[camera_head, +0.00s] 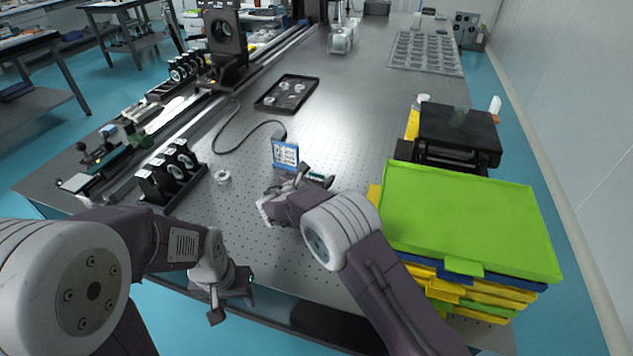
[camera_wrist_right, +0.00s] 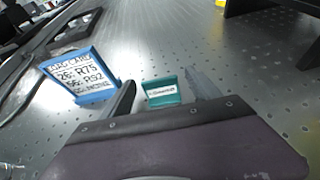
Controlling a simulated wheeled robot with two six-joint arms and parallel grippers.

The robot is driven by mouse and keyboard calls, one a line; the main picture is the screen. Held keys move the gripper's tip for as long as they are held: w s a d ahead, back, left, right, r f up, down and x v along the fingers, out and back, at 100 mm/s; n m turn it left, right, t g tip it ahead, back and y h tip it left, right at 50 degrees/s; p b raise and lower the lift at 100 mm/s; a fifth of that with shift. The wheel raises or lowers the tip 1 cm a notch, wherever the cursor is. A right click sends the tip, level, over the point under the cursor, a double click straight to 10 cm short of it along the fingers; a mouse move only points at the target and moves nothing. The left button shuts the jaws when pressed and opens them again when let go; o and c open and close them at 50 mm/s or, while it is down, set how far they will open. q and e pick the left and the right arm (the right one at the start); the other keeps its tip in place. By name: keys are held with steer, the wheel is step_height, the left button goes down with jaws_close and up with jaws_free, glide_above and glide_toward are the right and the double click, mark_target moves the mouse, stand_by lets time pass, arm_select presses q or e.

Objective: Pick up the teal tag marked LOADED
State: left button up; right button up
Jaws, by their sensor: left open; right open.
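The teal tag (camera_wrist_right: 162,92) lies on the perforated table between the two open fingers of my right gripper (camera_wrist_right: 160,95) in the right wrist view. Its lettering is too small to read surely. I cannot tell whether the fingers touch the tag. My left gripper (camera_head: 232,290) is open and empty near the table's front edge.
A blue-framed card (camera_head: 285,154) with handwriting stands close left of the tag, by a black cable (camera_head: 238,140). Stacked trays topped with green (camera_head: 470,220) stand to the right. A black lens rack (camera_head: 172,178) and small ring (camera_head: 222,177) are at left.

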steer(key=shift+w+d+f, duration=0.15)
steer(key=shift+w, duration=0.15)
steer(key=c, duration=1.4)
